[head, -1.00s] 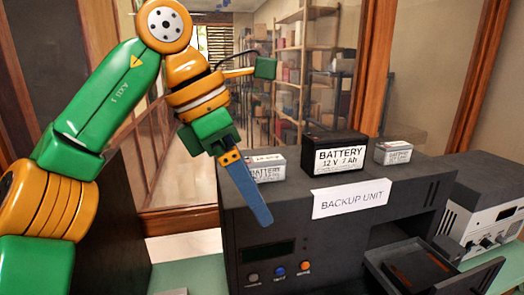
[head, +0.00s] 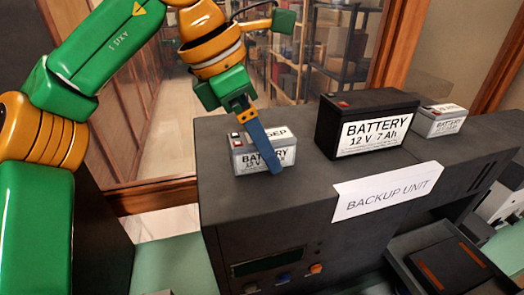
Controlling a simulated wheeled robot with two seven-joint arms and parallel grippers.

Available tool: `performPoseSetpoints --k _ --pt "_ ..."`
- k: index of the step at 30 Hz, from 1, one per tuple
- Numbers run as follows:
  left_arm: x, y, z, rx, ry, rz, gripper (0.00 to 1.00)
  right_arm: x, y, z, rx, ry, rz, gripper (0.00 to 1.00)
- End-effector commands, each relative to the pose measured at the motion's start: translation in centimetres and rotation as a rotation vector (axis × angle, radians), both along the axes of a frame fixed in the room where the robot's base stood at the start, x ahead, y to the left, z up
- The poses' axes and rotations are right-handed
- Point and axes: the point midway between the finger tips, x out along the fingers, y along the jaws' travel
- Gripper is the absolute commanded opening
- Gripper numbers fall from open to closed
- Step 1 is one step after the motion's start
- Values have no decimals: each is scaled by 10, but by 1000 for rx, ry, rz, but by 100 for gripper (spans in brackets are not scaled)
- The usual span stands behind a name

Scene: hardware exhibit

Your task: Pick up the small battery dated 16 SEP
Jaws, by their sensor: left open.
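A small grey battery (head: 241,161) stands upright at the left end of the backup unit's top. Its top label shows "SEP"; the characters before it are hidden behind my finger. My left gripper (head: 274,168) hangs over this battery from above. One blue finger crosses in front of it and covers part of its front label. The jaws are open and nothing is held; the other finger is not clearly seen. A second small grey battery (head: 438,123) stands at the right; its date is too small to read. My right gripper is not in view.
A large black battery (head: 366,104) labelled 12 V 7 Ah stands between the two small ones. The dark backup unit (head: 270,215) has a paper sign (head: 386,191) on its front edge and an open drawer (head: 450,258) at lower right. Glass stands behind.

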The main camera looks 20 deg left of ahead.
Motion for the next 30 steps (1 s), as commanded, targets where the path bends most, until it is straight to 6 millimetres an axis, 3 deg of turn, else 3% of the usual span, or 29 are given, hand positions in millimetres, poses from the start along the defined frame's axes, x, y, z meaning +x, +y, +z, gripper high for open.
performPoseSetpoints --k 28,29,30 --pt "1 -1 -10 0 0 1 90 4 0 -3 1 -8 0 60" --pt "1 -1 -9 0 0 1 87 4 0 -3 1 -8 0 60" --pt "1 -1 -9 0 0 1 76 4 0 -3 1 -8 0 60"
